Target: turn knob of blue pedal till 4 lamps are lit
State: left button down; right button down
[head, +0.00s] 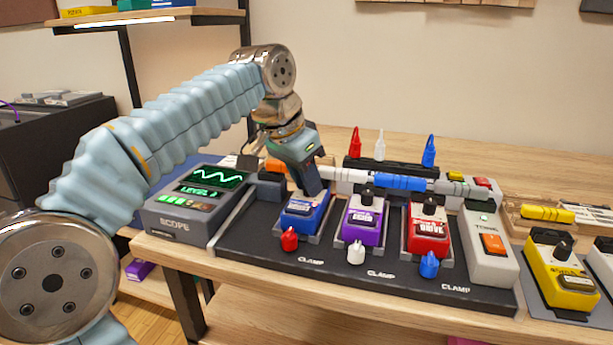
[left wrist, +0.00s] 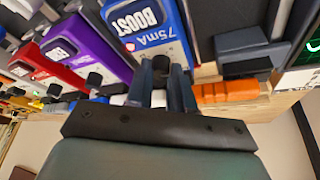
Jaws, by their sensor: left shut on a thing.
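The blue pedal (head: 303,216) sits on the dark board, left of the purple pedal. In the left wrist view the blue pedal (left wrist: 147,18) shows its BOOST label. My left gripper (head: 313,190) reaches down over its top end. In the left wrist view the fingers (left wrist: 161,88) are shut on the pedal's dark knob (left wrist: 160,64), one on each side. The knob's pointer is too hidden to read. The scope (head: 192,205) shows a green wave and a LEVEL row with a few green lamps lit; the lamps are too small to count surely. My right gripper is out of view.
The purple pedal (head: 363,222) and red pedal (head: 428,236) stand to the right, with red, white and blue clamps in front. A grey tuner pedal (head: 488,250) and yellow pedal (head: 560,280) stand further right. An orange plug (left wrist: 222,92) lies close beside the fingers.

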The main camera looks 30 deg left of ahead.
pick_arm(q)
jog(key=shift+m, duration=0.3)
jog(key=c, duration=1.3)
grip_release()
jog(key=shift+o, duration=0.2)
jog(key=shift+f, duration=0.1)
